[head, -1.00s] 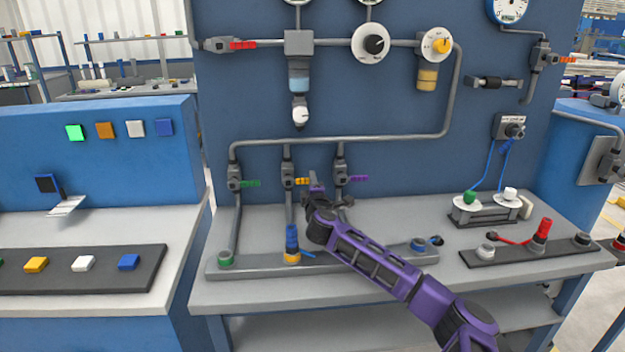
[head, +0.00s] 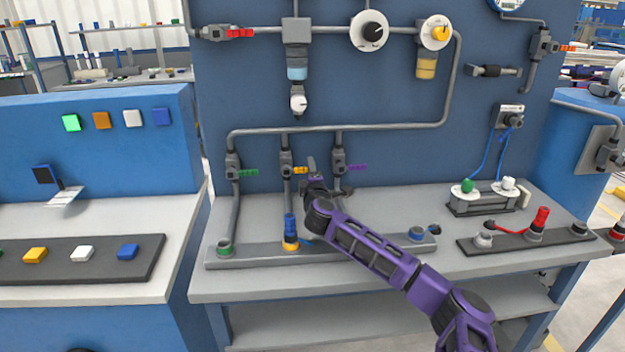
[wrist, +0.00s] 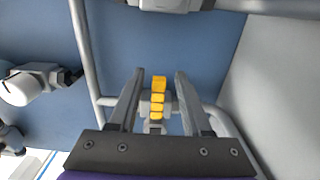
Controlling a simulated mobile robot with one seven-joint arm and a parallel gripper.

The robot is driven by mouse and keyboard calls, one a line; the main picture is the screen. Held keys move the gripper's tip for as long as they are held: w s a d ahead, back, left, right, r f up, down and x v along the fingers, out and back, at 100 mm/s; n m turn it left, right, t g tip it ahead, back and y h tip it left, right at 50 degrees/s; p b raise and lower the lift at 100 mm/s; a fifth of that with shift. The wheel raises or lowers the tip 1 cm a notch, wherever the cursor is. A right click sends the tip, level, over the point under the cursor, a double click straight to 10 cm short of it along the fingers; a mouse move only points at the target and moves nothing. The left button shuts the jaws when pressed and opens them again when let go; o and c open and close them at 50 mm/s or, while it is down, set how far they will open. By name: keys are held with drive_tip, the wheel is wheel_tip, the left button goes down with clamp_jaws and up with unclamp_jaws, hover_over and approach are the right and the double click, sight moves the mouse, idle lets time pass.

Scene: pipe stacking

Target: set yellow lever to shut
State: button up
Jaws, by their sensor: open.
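The yellow lever (head: 300,170) sits on the middle valve of three on the blue panel and points sideways to the right. In the wrist view the ribbed yellow lever (wrist: 157,98) appears between my two fingers, with a gap on each side. My gripper (head: 318,178) is open in front of the panel, just right of the lever. In the wrist view my gripper (wrist: 159,76) has both fingers spread and holds nothing. I cannot tell how deep the lever lies between them.
A green lever (head: 248,173) is on the valve to the left and a purple lever (head: 357,167) on the valve to the right, close to my gripper. A grey pipe (head: 340,128) runs above. A blue-topped fitting (head: 291,228) stands below on the bench.

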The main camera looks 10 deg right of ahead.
drive_tip(key=s, duration=1.7)
drive_tip(key=shift+a, duration=0.3)
drive_tip(key=shift+s, duration=0.1)
